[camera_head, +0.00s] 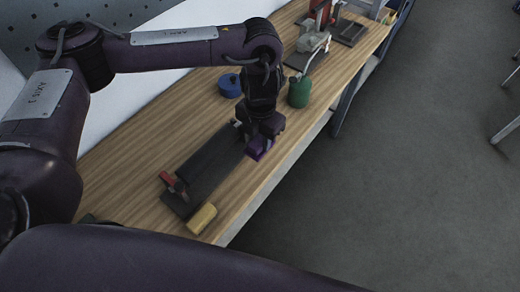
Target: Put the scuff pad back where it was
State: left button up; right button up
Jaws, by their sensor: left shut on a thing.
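My left gripper (264,133) points down over the right-hand side of the dark conveyor, near its far end. It is shut on a small purple block (260,149), which looks like the scuff pad. The fingers hide part of the pad, and I cannot tell whether it touches the bench or hangs just above it. The dark conveyor (207,165) lies lengthwise on the wooden bench. My right gripper is not in view.
A yellow block (202,219) lies by the conveyor's near end, and a red part (174,184) stands on its left. A blue round tin (229,85) and a green can (299,91) stand beyond the gripper. The bench's right edge is close.

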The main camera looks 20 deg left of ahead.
aim_at(260, 139)
pick_arm(q)
jog(key=shift+f+b, duration=0.4)
jog(key=shift+f, duration=2.8)
jog(key=shift+f, duration=0.2)
jog(key=o, duration=0.9)
jog(key=shift+r, duration=0.2)
notch_tip(260, 139, up, 10)
jog(key=shift+r, duration=1.05)
